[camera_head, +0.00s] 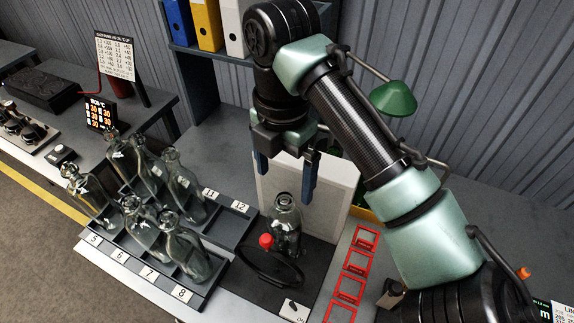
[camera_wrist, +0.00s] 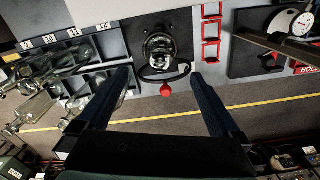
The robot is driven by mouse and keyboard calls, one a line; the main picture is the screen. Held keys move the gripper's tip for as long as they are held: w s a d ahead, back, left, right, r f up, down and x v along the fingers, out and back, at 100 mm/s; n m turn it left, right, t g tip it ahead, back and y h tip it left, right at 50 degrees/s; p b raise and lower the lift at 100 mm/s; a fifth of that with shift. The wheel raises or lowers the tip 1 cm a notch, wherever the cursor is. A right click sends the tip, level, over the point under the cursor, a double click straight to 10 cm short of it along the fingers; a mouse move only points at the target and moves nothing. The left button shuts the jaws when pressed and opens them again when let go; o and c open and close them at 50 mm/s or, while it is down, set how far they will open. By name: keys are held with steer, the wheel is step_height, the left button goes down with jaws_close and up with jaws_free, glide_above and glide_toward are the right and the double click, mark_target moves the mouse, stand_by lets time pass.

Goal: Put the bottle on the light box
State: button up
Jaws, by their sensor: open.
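A clear glass bottle (camera_head: 286,222) stands upright on a dark base (camera_head: 312,262), in front of an upright white panel (camera_head: 335,183) that looks like the light box. My gripper (camera_head: 285,189) is open and empty, its two blue fingers pointing down above the bottle and apart from it. In the wrist view the bottle (camera_wrist: 160,48) shows from above, just beyond the gap between my open fingertips (camera_wrist: 160,73). Several more clear bottles (camera_head: 184,245) stand tilted in a numbered rack (camera_head: 230,228) to the left. The panel's middle is partly hidden by my fingers.
A black ring (camera_head: 268,268) with a red knob (camera_head: 266,241) sits before the bottle. Red square frames (camera_head: 357,262) lie to its right. A green lamp shade (camera_head: 393,98) is behind my arm. A shelf with binders (camera_head: 207,24) stands at the back. A dial gauge (camera_wrist: 292,22) is at right.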

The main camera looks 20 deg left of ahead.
steer(key=shift+r, duration=0.15)
steer(key=w+a+r+m+t+y, duration=0.2)
steer(key=a+r+m+t+y, duration=0.2)
steer(key=a+r, duration=0.25)
steer(key=w+a+r+m+t+y, duration=0.3)
steer(key=a+r+y, duration=0.1)
steer(key=a+r, duration=0.25)
step_height(320, 180, up, 8)
steer(key=d+r+m+t+y, duration=0.1)
steer(key=d+m+t+y, duration=0.1)
steer(key=m+t, duration=0.2)
steer(key=s+d+r+m+t+h, duration=0.1)
steer(key=s+d+r+m+t, duration=0.1)
steer(key=d+r+m+t, duration=0.5)
steer(key=s+d+r+m+t+h, duration=0.1)
steer(key=s+d+r+m+t, duration=0.1)
steer(key=d+r+m+t, duration=0.35)
steer(key=s+d+r+m+t+h, duration=0.2)
steer(key=s+d+r+m+h, duration=0.1)
steer(key=d, duration=0.3)
steer(key=s+d+r+m+t+h, duration=0.2)
steer(key=s+d+r+m+h, duration=0.1)
steer(key=d+m+h, duration=0.2)
steer(key=shift+s+d+r+m, duration=0.25)
steer(key=shift+d+m, duration=0.3)
steer(key=shift+d, duration=0.35)
